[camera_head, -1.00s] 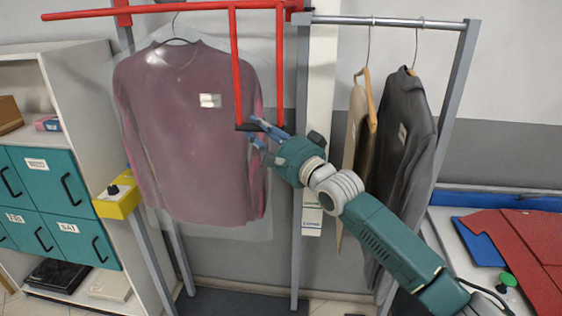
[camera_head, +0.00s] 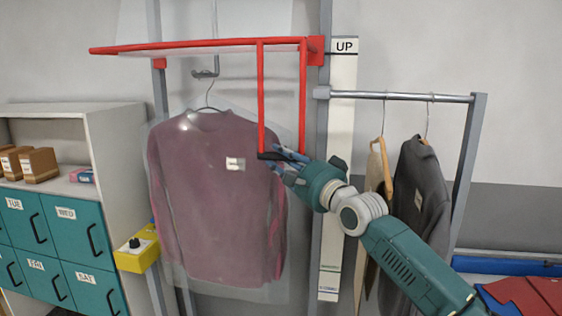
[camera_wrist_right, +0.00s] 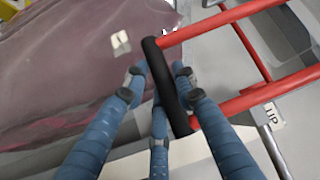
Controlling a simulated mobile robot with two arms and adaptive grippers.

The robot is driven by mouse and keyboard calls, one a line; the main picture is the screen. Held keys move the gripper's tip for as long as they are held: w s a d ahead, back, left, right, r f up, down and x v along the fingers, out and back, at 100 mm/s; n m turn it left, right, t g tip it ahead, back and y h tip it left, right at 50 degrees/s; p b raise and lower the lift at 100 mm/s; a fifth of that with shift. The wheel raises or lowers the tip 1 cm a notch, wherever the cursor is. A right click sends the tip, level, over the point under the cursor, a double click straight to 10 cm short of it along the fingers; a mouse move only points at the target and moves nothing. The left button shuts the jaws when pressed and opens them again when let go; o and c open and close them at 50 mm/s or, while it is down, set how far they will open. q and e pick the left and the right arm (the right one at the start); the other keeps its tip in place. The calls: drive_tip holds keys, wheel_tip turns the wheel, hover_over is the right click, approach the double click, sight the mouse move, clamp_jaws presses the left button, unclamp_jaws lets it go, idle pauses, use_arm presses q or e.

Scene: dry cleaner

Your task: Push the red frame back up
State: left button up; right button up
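The red frame (camera_head: 210,46) is a flat red bar structure high in the head view, with a red U-shaped loop hanging from it. The loop ends in a black grip (camera_head: 268,156). Its red bracket is level with the "UP" label (camera_head: 344,46) on the pale strip. My right gripper (camera_head: 281,158) is at this grip. In the right wrist view the black grip (camera_wrist_right: 168,85) lies between the blue fingers, which close on it from both sides; some finger contact is hidden. My left gripper is not in view.
A bagged mauve sweater (camera_head: 215,205) hangs from a grey hook, close behind the handle. A yellow control box (camera_head: 137,254) is at left, beside teal drawers (camera_head: 50,250). A rail (camera_head: 400,96) with dark and tan garments stands at right.

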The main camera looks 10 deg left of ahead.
drive_tip(key=o, duration=0.3)
drive_tip(key=shift+r, duration=0.5)
drive_tip(key=shift+w, duration=0.1)
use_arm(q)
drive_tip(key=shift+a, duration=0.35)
use_arm(e)
drive_tip(key=shift+f, duration=0.15)
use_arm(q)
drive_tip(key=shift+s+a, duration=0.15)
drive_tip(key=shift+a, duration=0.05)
use_arm(e)
drive_tip(key=shift+a, duration=0.1)
drive_tip(key=shift+s+f, duration=0.15)
drive_tip(key=shift+s, duration=0.05)
drive_tip(key=shift+s+d+f, duration=0.1)
drive_tip(key=shift+s+d, duration=0.1)
drive_tip(key=v, duration=1.1)
drive_tip(key=shift+s+d, duration=0.1)
drive_tip(key=shift+d, duration=0.1)
